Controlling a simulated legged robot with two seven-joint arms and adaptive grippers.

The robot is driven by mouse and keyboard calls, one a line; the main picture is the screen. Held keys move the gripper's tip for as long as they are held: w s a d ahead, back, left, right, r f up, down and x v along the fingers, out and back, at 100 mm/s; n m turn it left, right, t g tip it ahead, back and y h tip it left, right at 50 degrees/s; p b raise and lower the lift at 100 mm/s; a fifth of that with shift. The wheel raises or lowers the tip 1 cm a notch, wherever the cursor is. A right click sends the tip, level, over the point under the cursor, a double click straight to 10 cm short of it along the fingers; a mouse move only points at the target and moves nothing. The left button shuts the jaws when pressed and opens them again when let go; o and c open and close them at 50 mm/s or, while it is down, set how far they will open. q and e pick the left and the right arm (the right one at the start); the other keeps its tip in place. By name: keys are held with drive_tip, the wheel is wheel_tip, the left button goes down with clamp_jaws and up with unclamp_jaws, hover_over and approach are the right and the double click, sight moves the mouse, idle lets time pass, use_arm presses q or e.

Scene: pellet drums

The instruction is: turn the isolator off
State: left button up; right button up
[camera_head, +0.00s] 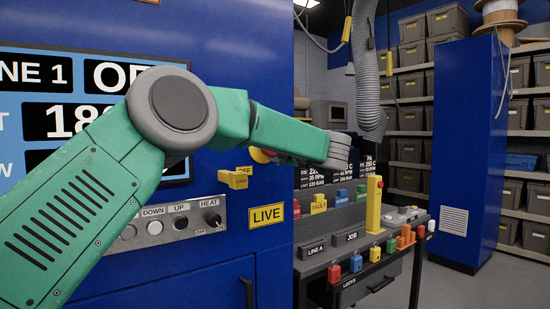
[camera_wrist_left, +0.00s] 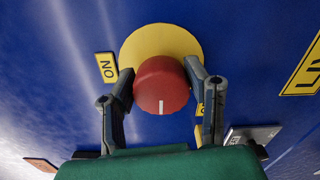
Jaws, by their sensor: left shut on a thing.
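The isolator is a red round knob (camera_wrist_left: 163,80) on a yellow disc (camera_wrist_left: 160,42), mounted on the blue cabinet front. In the left wrist view the fingers of my left gripper (camera_wrist_left: 164,88) stand on either side of the knob and are shut on it. A white mark on the knob points down in that view. A yellow ON label (camera_wrist_left: 106,67) is left of the disc; another yellow label is mostly hidden behind the right finger. In the head view my left arm hides most of the knob; the yellow disc's edge (camera_head: 260,155) shows. My right gripper is not in view.
A yellow block (camera_head: 234,180) juts from the cabinet beside the disc. A switch panel (camera_head: 168,223) and a LIVE sign (camera_head: 267,215) are below. A bench (camera_head: 345,255) with coloured padlocks and tags stands right. A blue cabinet (camera_head: 466,140) and shelves are behind.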

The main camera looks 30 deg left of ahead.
use_arm(q)
drive_tip(key=shift+a+r+n, duration=0.1)
drive_tip(key=shift+r+n, duration=0.1)
drive_tip(key=shift+n, duration=0.2)
drive_tip(key=o, duration=1.2)
drive_tip(key=shift+f, duration=0.1)
drive_tip(key=shift+c, duration=0.2)
drive_tip(key=shift+w+a+f, duration=0.15)
drive_tip(key=v, duration=1.2)
drive_tip(key=shift+f, duration=0.15)
